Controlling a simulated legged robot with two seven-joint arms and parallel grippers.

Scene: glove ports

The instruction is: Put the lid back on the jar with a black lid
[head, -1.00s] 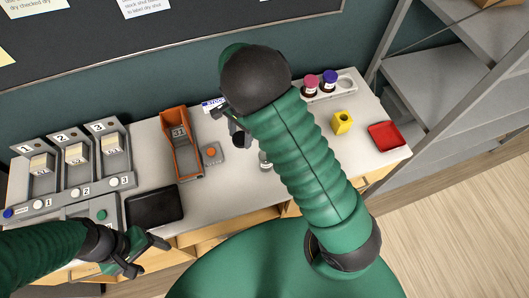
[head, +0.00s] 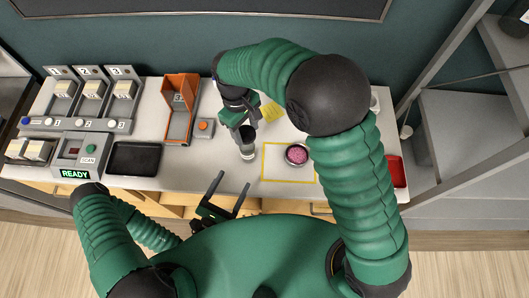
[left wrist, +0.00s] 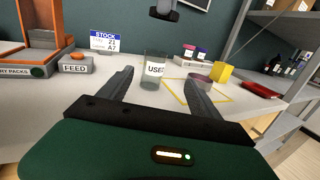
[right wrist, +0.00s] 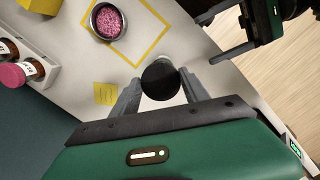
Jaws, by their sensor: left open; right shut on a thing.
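A clear glass jar (head: 247,153) with a white label stands on the table left of the yellow outline. In the left wrist view the jar (left wrist: 153,72) shows no lid on it. My right gripper (head: 246,129) is above the jar, shut on the round black lid (right wrist: 160,82). A gap shows between this gripper and the jar in the left wrist view. My left gripper (head: 231,184) is open and empty at the table's front edge, short of the jar; it also shows in the right wrist view (right wrist: 232,40).
A metal dish of pink grains (head: 297,154) sits inside the yellow outline, right of the jar. An orange chute (head: 180,110), FEED button (head: 204,127) and black tray (head: 135,158) lie left. Bottles (right wrist: 28,72), a yellow block (left wrist: 222,72) and a red tray (head: 397,171) are right.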

